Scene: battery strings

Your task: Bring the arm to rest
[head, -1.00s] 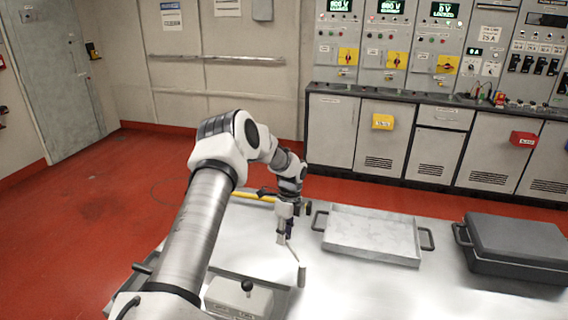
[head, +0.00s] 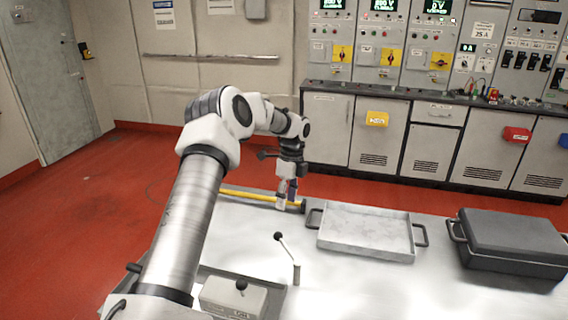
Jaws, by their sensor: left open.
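My left arm reaches in from the lower left over the white table (head: 350,285). Its gripper (head: 287,204) points down near the table's far edge, beside the yellow bar (head: 245,195) and left of the metal tray. The fingers are small in the picture; they are open and nothing shows between them. My right gripper is not in view.
An empty metal tray (head: 338,248) with side handles lies mid-table. A dark grey case (head: 512,236) stands at right. A grey box with a black knob (head: 232,297) is near the front left. Grey control cabinets (head: 432,150) line the back wall.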

